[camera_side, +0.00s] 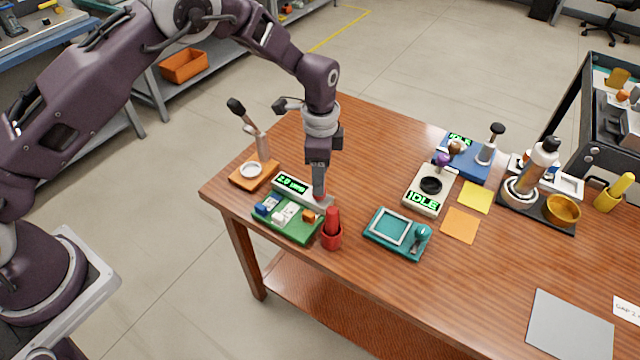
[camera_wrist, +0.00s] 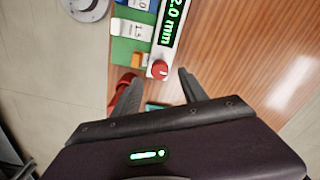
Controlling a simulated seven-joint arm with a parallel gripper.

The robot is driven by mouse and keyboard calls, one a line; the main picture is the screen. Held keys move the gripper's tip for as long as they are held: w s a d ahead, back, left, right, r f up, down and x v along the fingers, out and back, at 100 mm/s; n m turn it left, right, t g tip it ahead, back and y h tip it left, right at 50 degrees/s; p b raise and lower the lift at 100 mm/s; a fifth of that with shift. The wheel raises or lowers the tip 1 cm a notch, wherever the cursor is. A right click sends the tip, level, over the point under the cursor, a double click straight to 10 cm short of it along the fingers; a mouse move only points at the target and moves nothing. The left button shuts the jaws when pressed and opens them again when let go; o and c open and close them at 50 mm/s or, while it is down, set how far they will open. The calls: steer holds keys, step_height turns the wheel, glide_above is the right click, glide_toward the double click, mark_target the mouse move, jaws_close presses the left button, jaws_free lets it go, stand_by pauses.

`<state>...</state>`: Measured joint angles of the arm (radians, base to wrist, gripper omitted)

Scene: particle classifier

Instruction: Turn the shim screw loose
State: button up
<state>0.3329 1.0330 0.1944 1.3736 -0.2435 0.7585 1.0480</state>
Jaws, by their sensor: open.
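A grey-white gauge block (camera_side: 290,187) with a green-lit display reading 2.0 mm stands near the table's left end. At its near right end is a red round knob (camera_wrist: 159,69) with a pale mark, which looks like the shim screw. My gripper (camera_side: 319,194) points down at that end of the block. In the wrist view my gripper (camera_wrist: 160,84) is open, with one finger on each side of the knob and visible gaps. The side view mostly hides the knob behind the fingers. I cannot tell the exact height of the fingertips over it.
A green tray (camera_side: 281,231) with blue, white and orange blocks sits against the gauge. A teal tray (camera_side: 378,244) lies to the right, and an orange-brown stand (camera_side: 243,181) behind left.

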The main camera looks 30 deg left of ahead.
step_height(320, 180, down, 4)
steer(key=shift+r, duration=0.1)
jaws_close()
